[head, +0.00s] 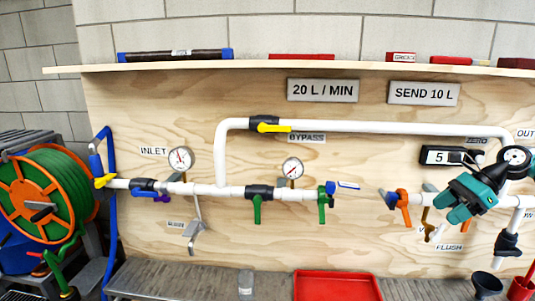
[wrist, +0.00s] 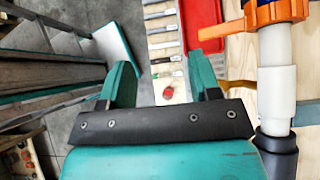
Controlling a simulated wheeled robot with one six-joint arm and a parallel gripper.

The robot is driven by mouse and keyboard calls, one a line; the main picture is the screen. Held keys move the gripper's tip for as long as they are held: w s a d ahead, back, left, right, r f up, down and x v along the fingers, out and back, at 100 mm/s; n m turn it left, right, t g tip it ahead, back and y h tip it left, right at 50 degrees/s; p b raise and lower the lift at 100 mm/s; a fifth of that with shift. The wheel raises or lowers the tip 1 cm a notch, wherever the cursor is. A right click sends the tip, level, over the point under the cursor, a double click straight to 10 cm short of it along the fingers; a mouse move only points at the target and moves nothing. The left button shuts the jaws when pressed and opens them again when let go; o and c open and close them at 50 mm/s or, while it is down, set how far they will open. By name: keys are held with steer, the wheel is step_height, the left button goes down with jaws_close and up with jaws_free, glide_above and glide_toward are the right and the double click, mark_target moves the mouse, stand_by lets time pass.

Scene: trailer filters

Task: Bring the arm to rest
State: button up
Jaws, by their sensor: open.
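My gripper (head: 450,206) is teal and dark and is in front of the right part of the wooden pipe board (head: 330,230) in the head view. In the wrist view the two teal fingers of my gripper (wrist: 161,78) stand apart with nothing between them. Part of the arm behind the gripper covers some of the pipework on the right. The gap in the white pipe run lies to the left of the gripper, between the blue-ended pipe (head: 329,188) and the orange-handled valve (head: 403,198).
The counter carries a red tray (head: 335,287). A green hose reel (head: 42,200) stands at the far left. A shelf (head: 280,67) runs above the board. In the wrist view, a white pipe with an orange collar (wrist: 265,15) is close on the right.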

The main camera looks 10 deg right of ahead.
steer(key=s+a+r+n+g+h, duration=0.1)
steer(key=a+r+n, duration=0.25)
steer(key=a, duration=0.55)
steer(key=a+r+n, duration=0.3)
steer(key=a+n, duration=0.2)
steer(key=a, duration=0.3)
steer(key=s+a+r+n+g+h, duration=0.1)
steer(key=a+r+n, duration=0.25)
steer(key=a, duration=0.55)
steer(key=s+a+n, duration=0.7)
steer(key=s+a, duration=0.1)
steer(key=a, duration=0.2)
steer(key=s+a+f+n+h, duration=0.2)
steer(key=s+n, duration=0.7)
steer(key=s, duration=0.5)
steer(key=shift+s+a, duration=0.25)
steer(key=shift+a, duration=0.25)
steer(key=shift+r, duration=0.1)
